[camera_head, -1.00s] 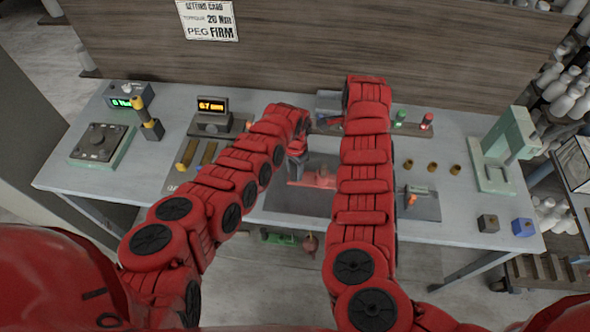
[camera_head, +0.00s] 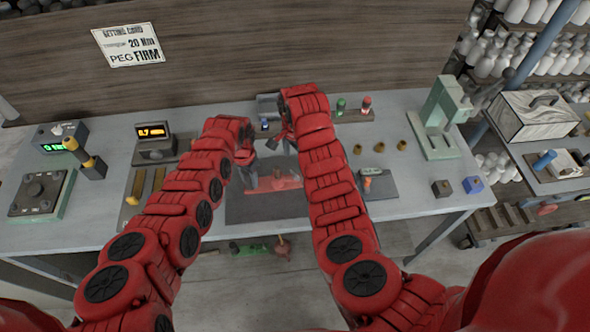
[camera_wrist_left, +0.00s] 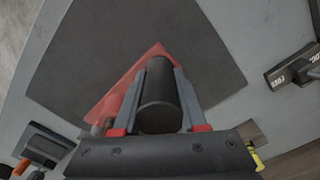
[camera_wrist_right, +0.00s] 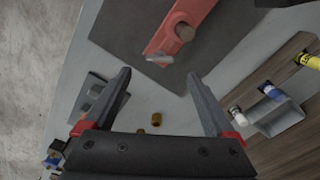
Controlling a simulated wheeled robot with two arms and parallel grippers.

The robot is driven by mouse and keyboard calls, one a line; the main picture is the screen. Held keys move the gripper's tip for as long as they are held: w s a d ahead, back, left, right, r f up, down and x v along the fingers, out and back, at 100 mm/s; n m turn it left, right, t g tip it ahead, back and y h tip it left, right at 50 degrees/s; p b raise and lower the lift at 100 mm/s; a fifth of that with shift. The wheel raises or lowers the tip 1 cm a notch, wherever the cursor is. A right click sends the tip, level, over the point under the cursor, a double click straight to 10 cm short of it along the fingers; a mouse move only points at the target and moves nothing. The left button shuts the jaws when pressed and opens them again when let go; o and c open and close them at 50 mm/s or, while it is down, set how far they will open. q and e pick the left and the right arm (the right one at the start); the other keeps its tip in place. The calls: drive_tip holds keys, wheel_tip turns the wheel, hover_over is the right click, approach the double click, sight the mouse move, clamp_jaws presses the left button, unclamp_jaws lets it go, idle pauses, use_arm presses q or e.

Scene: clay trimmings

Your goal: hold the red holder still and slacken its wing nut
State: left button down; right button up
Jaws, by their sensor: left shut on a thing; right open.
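The red holder (camera_head: 284,184) lies on the dark mat (camera_head: 238,205) in the middle of the bench. My left gripper (camera_head: 252,180) is at its left end. In the left wrist view its fingers are shut on a black cylinder (camera_wrist_left: 160,98), with the red holder (camera_wrist_left: 128,85) just behind it. My right gripper (camera_head: 277,143) is open and empty, above and behind the holder. In the right wrist view the red holder (camera_wrist_right: 190,18) lies beyond the open fingertips (camera_wrist_right: 160,82). It carries a brown round peg (camera_wrist_right: 184,32) and a small grey wing nut (camera_wrist_right: 160,59) at its end.
Several brass pieces (camera_head: 380,146) and a small grey plate (camera_head: 378,186) lie right of the mat. A green press (camera_head: 440,120) stands at the right. Gauges with displays (camera_head: 152,132) stand at the left. A rack with coloured pegs (camera_head: 352,115) stands at the back.

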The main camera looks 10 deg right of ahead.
sight(295, 173)
wheel_tip(295, 173, down, 7)
drive_tip(key=shift+r, duration=0.2)
drive_tip(key=c, duration=1.4)
